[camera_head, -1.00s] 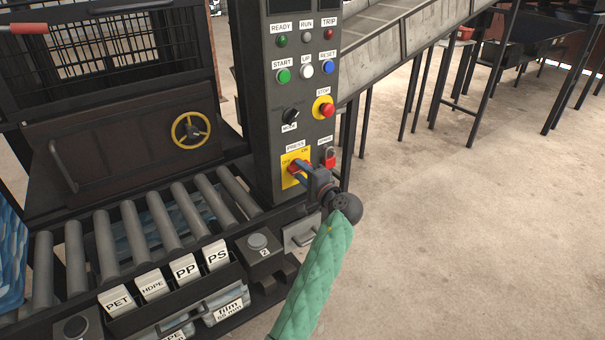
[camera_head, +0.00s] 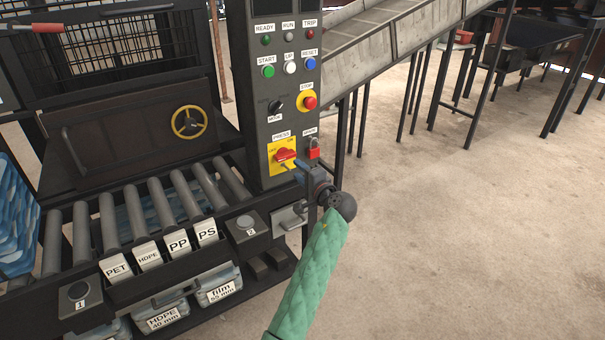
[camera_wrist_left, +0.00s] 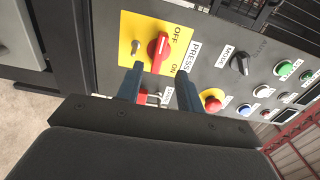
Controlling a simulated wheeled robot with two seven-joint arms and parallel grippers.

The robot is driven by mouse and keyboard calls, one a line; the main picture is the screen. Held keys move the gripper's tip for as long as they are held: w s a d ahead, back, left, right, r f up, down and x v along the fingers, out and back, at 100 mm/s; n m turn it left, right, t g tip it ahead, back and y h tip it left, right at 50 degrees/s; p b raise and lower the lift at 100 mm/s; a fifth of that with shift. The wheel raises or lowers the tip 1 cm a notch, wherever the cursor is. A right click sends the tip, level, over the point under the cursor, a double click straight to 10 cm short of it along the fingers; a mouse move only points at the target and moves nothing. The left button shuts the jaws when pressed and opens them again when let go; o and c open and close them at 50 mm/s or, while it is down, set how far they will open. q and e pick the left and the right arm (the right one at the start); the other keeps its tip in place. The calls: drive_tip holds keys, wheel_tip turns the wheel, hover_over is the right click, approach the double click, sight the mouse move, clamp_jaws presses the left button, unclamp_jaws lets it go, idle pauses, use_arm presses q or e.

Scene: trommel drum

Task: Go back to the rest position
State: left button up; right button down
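My left gripper (camera_head: 303,168) is in front of the lower part of the black control panel (camera_head: 244,110), at the end of my green-sleeved arm. In the left wrist view its two blue fingers (camera_wrist_left: 160,72) are apart with nothing held between them. The red PRESS switch (camera_head: 285,155) on its yellow plate lies just beyond the fingertips; it also shows in the left wrist view (camera_wrist_left: 158,52). The fingers look clear of it. A red padlock (camera_head: 314,152) hangs right beside the switch. My right gripper is not in view.
A roller conveyor (camera_head: 146,212) with PET, HDPE, PP and PS labels stands at the left, below a dark press door with a yellow handwheel (camera_head: 189,123). A sloping conveyor on legs (camera_head: 400,35) runs behind. Concrete floor (camera_head: 450,230) at the right is open.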

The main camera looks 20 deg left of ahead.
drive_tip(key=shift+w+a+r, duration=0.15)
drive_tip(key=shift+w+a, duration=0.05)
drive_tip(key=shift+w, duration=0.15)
